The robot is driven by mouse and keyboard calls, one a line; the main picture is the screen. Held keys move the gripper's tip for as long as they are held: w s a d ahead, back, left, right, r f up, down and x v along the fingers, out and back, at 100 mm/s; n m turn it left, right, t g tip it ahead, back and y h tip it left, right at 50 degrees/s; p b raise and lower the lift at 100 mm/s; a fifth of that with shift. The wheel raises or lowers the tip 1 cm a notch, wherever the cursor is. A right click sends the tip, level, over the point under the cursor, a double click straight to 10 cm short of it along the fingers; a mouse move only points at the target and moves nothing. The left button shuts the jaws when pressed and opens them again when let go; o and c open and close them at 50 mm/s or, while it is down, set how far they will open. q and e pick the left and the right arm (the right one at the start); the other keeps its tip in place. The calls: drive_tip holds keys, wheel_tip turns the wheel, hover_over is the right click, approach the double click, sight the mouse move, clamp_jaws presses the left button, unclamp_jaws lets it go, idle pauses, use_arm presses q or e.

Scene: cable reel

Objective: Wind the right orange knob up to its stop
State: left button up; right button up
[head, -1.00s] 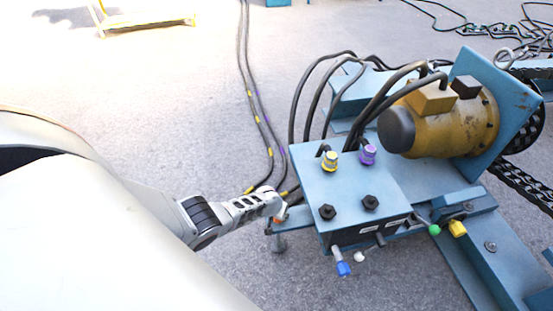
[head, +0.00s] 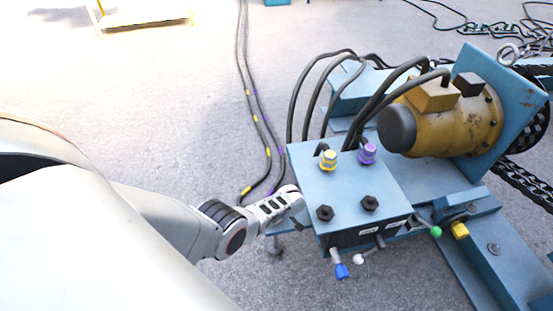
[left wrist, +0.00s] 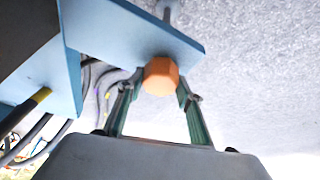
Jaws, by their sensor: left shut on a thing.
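An orange, faceted knob (left wrist: 160,76) sits at the edge of a blue plate in the left wrist view, between my two fingers. My left gripper (left wrist: 158,92) is shut on it, one finger against each side. In the head view my left gripper (head: 292,203) reaches the left side of the blue control box (head: 350,190) and hides the knob there. Only one orange knob shows. My right gripper is in neither view.
Levers with blue (head: 341,271), white (head: 358,259) and green (head: 436,231) ends stick out of the box front. Yellow (head: 329,160) and purple (head: 367,153) connectors stand on top. Black cables (head: 245,110) run along the floor behind. A yellow motor (head: 450,125) is to the right.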

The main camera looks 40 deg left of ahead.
use_arm(q)
drive_tip(key=shift+s+d+f+n+g+b, duration=0.1)
drive_tip(key=shift+n+g+b, duration=0.1)
drive_tip(key=shift+n, duration=0.35)
drive_tip(key=shift+s+d+f+n+g+b, duration=0.1)
drive_tip(key=shift+n+g+b, duration=0.1)
drive_tip(key=shift+n, duration=0.35)
drive_tip(key=o, duration=1.1)
drive_tip(key=shift+w+a+r, duration=0.1)
drive_tip(key=shift+r, duration=0.1)
